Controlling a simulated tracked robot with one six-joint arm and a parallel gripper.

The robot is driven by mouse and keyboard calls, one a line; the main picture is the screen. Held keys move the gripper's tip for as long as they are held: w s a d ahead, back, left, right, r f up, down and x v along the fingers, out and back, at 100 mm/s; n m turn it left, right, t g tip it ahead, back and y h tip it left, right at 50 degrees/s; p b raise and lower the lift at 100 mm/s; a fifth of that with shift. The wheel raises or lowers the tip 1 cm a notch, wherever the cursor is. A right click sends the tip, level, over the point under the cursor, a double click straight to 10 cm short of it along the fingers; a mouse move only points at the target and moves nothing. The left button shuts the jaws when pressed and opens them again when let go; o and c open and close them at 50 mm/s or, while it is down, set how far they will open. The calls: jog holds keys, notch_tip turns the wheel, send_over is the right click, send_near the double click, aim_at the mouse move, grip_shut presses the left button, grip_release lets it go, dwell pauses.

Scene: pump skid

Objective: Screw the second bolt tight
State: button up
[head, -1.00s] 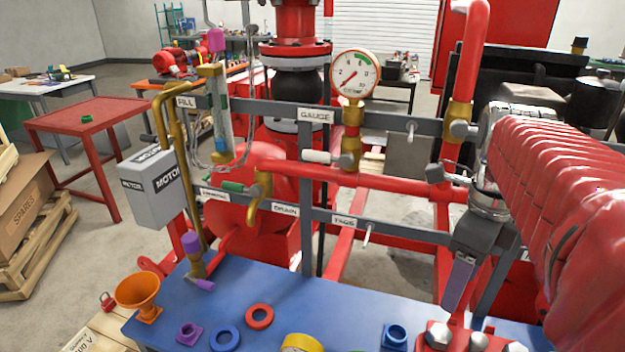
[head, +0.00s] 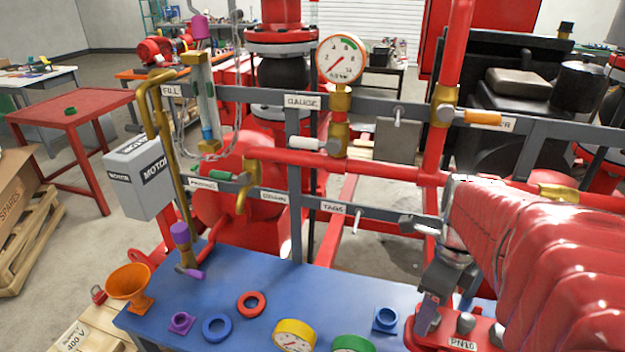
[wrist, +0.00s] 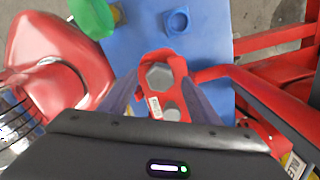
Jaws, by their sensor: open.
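A red holder (head: 458,340) marked PN10 sits on the blue bench top at the front right, with grey hex-headed bolts (head: 464,323) in it. In the wrist view the holder (wrist: 176,67) lies below my gripper, with a large hex bolt head (wrist: 160,77) and a smaller-looking one (wrist: 172,110) nearer the palm. My gripper (wrist: 162,98) is open, its two purple-grey fingers on either side of the holder. In the head view my gripper (head: 430,312) is low at the holder's left end. I cannot tell whether it touches a bolt, nor which bolt is the second.
The blue bench (head: 265,325) carries a blue flanged ring (head: 385,320), yellow (head: 294,336) and green gauges, loose rings and an orange funnel (head: 128,285). Behind stand red pipes, a pressure gauge (head: 342,59) and grey rails with valves. A red pipe (wrist: 275,95) runs right of my gripper.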

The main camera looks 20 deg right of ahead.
jog(key=shift+f, duration=0.25)
jog(key=shift+c, duration=0.3)
jog(key=c, duration=1.1)
jog(key=m, duration=1)
jog(key=o, duration=1.2)
jog(key=shift+c, duration=0.2)
notch_tip(320, 180, up, 14)
jog(key=shift+f, duration=0.15)
